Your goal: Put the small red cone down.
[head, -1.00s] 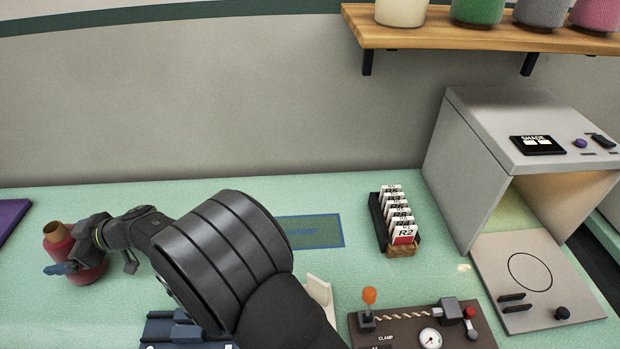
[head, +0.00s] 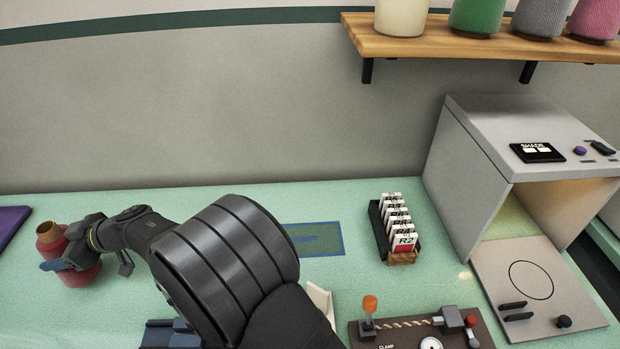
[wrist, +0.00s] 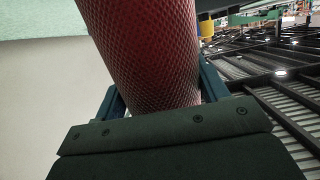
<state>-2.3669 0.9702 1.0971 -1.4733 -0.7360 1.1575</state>
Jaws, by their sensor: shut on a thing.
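The small red cone (head: 86,274) stands upright at the left of the bench in the head view, its tan top showing. My gripper (head: 66,263) is shut around its body from the right side. In the wrist view the cone's red, diamond-textured side (wrist: 150,50) fills the space between the blue jaws of my gripper (wrist: 160,95). The cone's base is at or close to the green bench top (head: 110,315); I cannot tell whether it touches.
A purple item (head: 12,224) lies at the far left edge. A blue-outlined mat (head: 318,239), a card rack (head: 396,230), a clamp panel (head: 375,332) and a grey shade booth (head: 470,150) stand to the right. Bench around the cone is clear.

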